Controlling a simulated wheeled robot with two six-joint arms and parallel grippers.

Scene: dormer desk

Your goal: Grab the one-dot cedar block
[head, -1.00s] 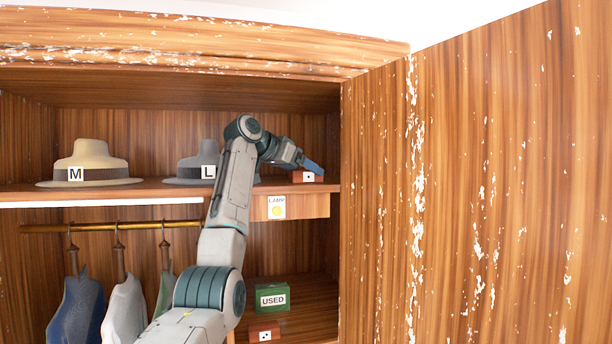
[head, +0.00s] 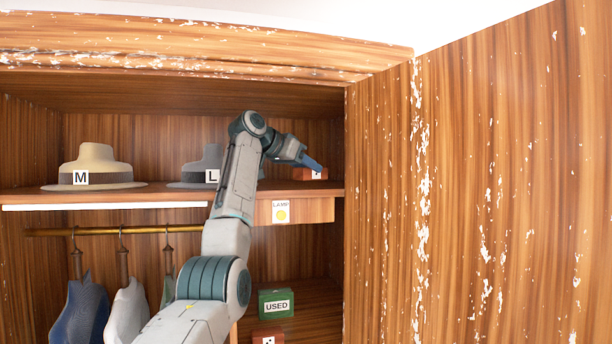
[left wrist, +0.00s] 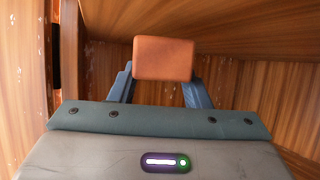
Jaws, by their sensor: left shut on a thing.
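The one-dot cedar block (head: 302,173) is a reddish-brown block with a white dot label, at the right end of the upper shelf in the head view. My left gripper (head: 314,165) is shut on it and holds it slightly above the shelf. One finger partly covers the label. In the left wrist view, the block (left wrist: 163,58) sits between the two blue fingertips, its plain side facing the camera. My right gripper is in neither view.
The upper shelf (head: 150,198) carries a tan hat marked M (head: 95,160) and a grey hat marked L (head: 205,160). A wooden door panel (head: 480,190) stands close on the right.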

